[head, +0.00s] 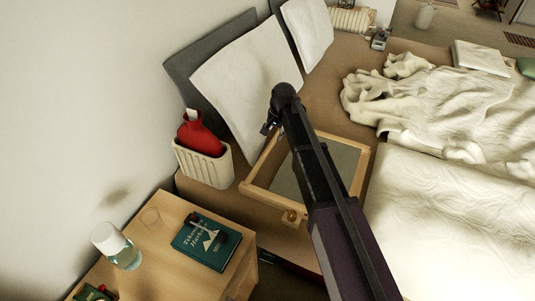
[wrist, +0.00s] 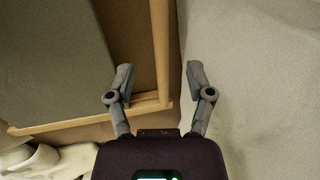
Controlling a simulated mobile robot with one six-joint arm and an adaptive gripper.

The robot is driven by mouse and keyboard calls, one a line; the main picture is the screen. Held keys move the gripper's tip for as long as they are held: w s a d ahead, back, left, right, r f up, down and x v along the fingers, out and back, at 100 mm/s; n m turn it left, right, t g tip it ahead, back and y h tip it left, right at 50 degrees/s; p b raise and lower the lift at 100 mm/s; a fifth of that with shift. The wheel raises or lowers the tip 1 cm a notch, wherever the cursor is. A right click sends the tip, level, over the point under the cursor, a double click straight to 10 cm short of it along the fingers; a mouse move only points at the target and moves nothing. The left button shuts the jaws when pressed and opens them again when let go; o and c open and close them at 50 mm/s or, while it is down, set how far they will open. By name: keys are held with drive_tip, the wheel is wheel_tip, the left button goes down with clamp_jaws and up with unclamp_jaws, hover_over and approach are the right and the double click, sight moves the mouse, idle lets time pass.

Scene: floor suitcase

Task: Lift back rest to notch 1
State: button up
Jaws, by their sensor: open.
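The back rest is a wooden frame (head: 362,173) around a grey panel (head: 343,160). It lies low on the bed, just in front of the leaning white pillow; any notches are hidden or too small to tell. My gripper (head: 268,127) is at the frame's far left corner, beside the pillow. My arm crosses over the panel and hides part of it. In the wrist view my gripper (wrist: 159,68) is open and empty. A light wooden rail (wrist: 160,35) of the frame runs between its two fingers in the picture; I cannot tell the height gap.
White pillows (head: 243,75) lean at the wall side. A cream basket (head: 205,165) with a red bottle (head: 196,135) stands left of the frame. A nightstand (head: 165,255) holds a green book (head: 205,243) and a glass carafe (head: 118,250). Rumpled white bedding (head: 440,215) lies to the right.

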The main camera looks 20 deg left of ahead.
sight(267, 150)
drive_tip(key=shift+a+f+b, duration=0.35)
drive_tip(key=shift+f+b, duration=1.15)
drive_tip(key=shift+f, duration=0.1)
drive_tip(key=shift+a+f+b, duration=0.3)
drive_tip(key=shift+f+b, duration=1.25)
drive_tip(key=shift+f, duration=0.1)
drive_tip(key=shift+a+f+b, duration=0.35)
drive_tip(key=shift+f+b, duration=1.15)
drive_tip(key=shift+f, duration=0.1)
clamp_jaws()
